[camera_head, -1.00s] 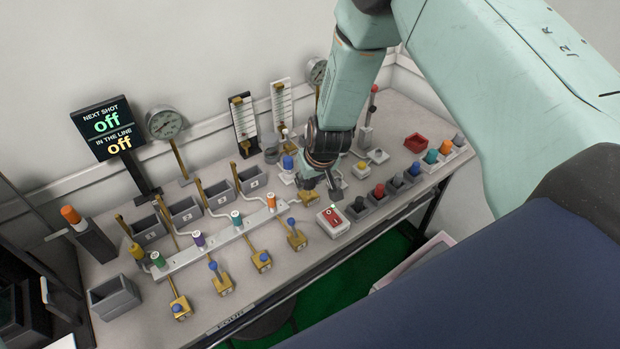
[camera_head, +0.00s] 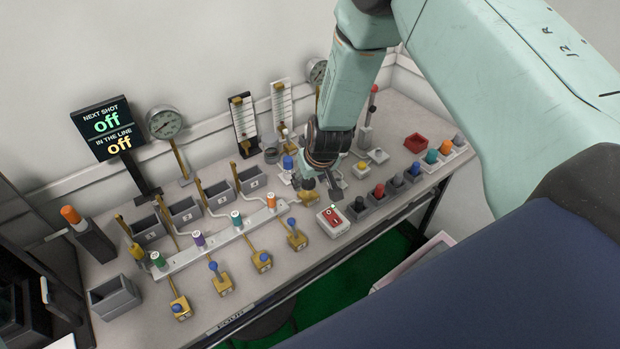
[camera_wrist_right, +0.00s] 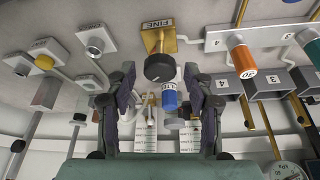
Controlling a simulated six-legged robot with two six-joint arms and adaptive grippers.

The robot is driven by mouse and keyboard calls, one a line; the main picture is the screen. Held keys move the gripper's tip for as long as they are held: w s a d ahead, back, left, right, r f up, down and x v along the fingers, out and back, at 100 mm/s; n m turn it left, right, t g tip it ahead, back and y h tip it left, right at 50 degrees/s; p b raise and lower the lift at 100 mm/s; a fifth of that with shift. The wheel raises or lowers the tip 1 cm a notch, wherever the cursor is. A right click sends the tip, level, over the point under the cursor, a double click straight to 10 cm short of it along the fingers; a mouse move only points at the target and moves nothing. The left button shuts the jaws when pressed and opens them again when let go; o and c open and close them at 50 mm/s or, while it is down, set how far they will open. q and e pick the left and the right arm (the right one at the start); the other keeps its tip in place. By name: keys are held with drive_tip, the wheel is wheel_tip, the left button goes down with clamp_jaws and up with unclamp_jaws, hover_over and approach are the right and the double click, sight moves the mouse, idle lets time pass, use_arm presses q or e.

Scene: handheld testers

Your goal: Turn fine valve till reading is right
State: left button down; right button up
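The fine valve is a brass block labelled FINE (camera_wrist_right: 157,40) with a dark round knob (camera_wrist_right: 160,68) in the right wrist view. My right gripper (camera_wrist_right: 160,80) is open, with one finger on each side of the knob and visible gaps; I see no contact. In the head view my right gripper (camera_head: 321,186) is low over the bench beside the brass valve (camera_head: 308,196), which it partly hides. Two upright scaled tubes (camera_head: 243,123) and (camera_head: 282,106) stand behind, as does a round dial gauge (camera_head: 165,122); their readings are too small to tell. My left gripper is not in view.
A black display (camera_head: 108,128) reads off on both lines. A red-topped switch box (camera_head: 333,220) sits close in front of the right gripper. Several blue-knobbed brass valves (camera_head: 297,238) line the front. A blue-capped part (camera_wrist_right: 169,98) stands behind the knob.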

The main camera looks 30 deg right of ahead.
drive_tip(key=shift+r, duration=0.1)
drive_tip(key=v, duration=1.2)
drive_tip(key=shift+w, duration=0.1)
idle(0.3)
